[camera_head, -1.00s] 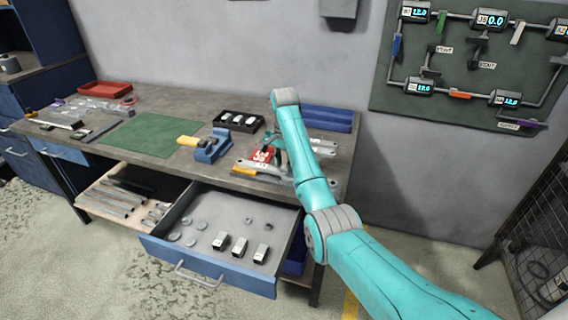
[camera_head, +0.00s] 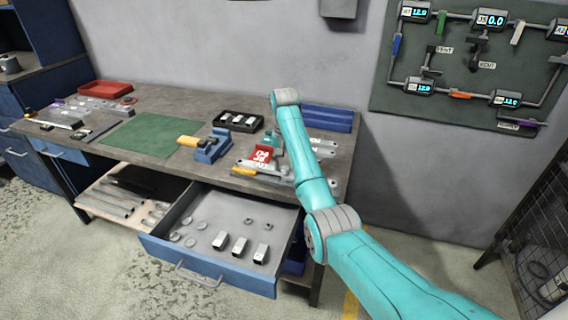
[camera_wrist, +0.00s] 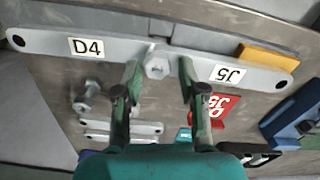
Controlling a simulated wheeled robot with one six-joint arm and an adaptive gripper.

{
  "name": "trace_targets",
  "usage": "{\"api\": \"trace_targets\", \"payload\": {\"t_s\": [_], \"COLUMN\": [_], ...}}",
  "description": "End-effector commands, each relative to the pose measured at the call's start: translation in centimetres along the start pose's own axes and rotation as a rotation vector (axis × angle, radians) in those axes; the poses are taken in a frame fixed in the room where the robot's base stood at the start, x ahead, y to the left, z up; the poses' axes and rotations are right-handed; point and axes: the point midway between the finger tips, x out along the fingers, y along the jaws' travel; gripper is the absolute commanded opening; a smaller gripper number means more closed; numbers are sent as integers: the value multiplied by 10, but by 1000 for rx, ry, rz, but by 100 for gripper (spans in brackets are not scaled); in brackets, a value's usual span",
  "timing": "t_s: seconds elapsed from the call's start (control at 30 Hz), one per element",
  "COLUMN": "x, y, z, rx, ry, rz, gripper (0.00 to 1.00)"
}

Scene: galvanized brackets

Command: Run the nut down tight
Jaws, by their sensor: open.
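Two flat galvanized bars, labelled D4 (camera_wrist: 86,47) and J5 (camera_wrist: 226,73), meet in the wrist view. A hex nut or bolt head (camera_wrist: 157,66) sits at their joint. My gripper (camera_wrist: 158,72) is open, with one finger on each side of the hex and a gap visible on both sides. Whether the fingertips are level with the hex is unclear. In the head view, my arm partly covers the gripper and this part of the bench. The bar with a yellow-orange piece (camera_head: 243,171) shows near the bench's front edge.
A red J5 marker (camera_wrist: 210,112), a loose bolt (camera_wrist: 88,100) and other flat brackets (camera_wrist: 125,128) lie close by. The blue vise (camera_head: 212,147) stands left of my gripper. The drawer (camera_head: 215,272) is open below. The green mat (camera_head: 140,136) is clear.

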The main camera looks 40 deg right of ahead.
Motion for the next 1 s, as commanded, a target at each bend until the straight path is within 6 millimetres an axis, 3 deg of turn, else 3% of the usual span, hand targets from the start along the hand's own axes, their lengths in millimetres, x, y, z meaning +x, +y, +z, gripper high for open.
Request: {"api": "trace_targets", "payload": {"t_s": [1.0], "x": [0], "y": [0], "z": [0], "rx": [-655], "ry": [1], "rz": [-2], "gripper": [41]}}
